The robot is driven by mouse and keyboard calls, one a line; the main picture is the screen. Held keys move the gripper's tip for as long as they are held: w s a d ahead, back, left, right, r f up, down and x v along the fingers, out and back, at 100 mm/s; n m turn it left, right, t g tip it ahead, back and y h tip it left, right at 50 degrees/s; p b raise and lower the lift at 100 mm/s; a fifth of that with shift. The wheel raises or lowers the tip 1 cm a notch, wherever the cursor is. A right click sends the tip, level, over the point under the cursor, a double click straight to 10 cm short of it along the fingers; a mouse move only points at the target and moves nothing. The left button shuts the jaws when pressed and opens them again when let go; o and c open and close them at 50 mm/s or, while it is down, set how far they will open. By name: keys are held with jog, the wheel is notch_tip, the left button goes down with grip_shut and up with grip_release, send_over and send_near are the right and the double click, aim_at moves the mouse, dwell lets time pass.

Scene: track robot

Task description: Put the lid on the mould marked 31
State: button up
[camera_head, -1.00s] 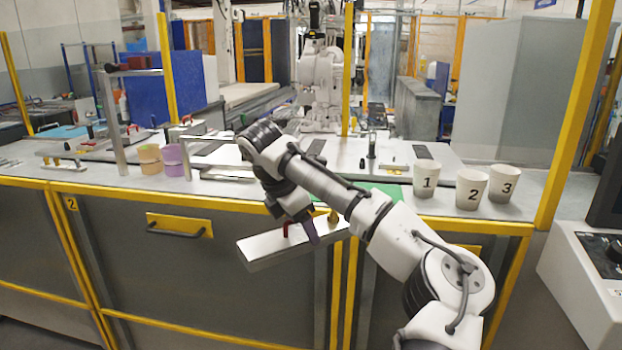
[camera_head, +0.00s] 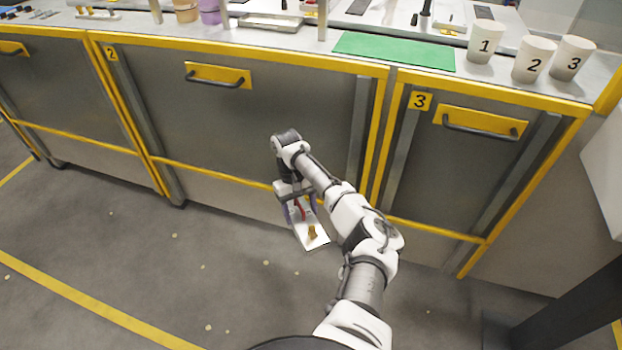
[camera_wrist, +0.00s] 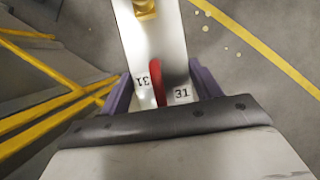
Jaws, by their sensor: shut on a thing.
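My gripper (camera_head: 299,208) is shut on the lid (camera_head: 316,243), a long pale metal bar, and holds it in the air in front of the bench. In the wrist view the purple fingers of my gripper (camera_wrist: 162,88) stand on either side of the lid (camera_wrist: 135,45) at its red handle (camera_wrist: 157,80). The number 31 shows on both sides of the handle. A brass knob (camera_wrist: 145,8) stands farther along the lid. Part of the lid is hidden by my gripper. I cannot make out a mould marked 31 in these frames.
The bench has grey cabinet fronts with yellow edges (camera_head: 240,52). On it are a green mat (camera_head: 395,51), a shallow metal tray (camera_head: 270,21) and cups numbered 1 (camera_head: 485,42), 2 (camera_head: 534,59) and 3 (camera_head: 573,58). The grey floor (camera_head: 110,245) is clear at left.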

notch_tip(320, 180, down, 10)
jog(key=s+a+m+y, duration=0.1)
jog(key=a+m, duration=0.1)
jog(key=m, duration=0.2)
jog(key=shift+s+a+y, duration=0.3)
jog(key=shift+a, duration=0.05)
jog(key=shift+d, duration=0.1)
jog(key=shift+s+d+f, duration=0.1)
jog(key=shift+s+d, duration=0.1)
jog(key=shift+d, duration=0.1)
